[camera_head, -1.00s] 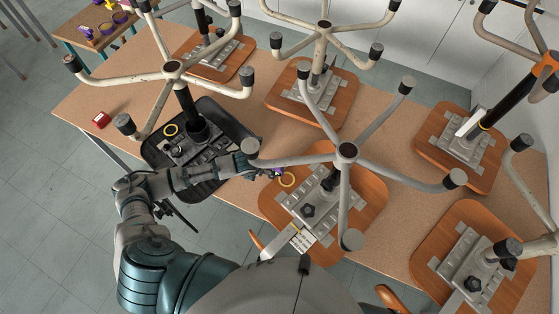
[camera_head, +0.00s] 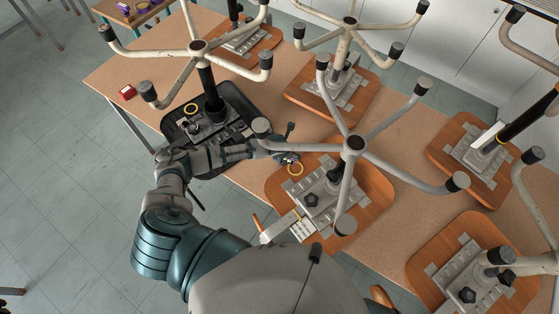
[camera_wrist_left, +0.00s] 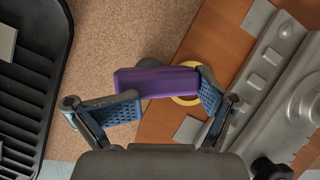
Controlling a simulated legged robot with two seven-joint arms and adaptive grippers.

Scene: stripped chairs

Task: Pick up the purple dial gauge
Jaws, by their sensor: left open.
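The purple dial gauge (camera_wrist_left: 155,82) shows in the left wrist view as a purple block, with a dark round part behind it. It lies across the space between the two blue-padded fingers of my left gripper (camera_wrist_left: 170,92). The fingers are open on either side of it; the right pad is close to its right end, and I cannot tell whether it touches. In the head view my left gripper (camera_head: 280,148) is at the near-left edge of a wooden chair seat, largely covering the purple gauge (camera_head: 290,159). My right gripper is not in view.
A yellow ring (camera_head: 295,169) lies on the wooden seat (camera_head: 378,190) beside the gauge. Upturned chair bases with spread legs (camera_head: 355,146) stand over the table. A black seat (camera_head: 240,104) is to the left, and a red object (camera_head: 127,92) lies at the table's left edge.

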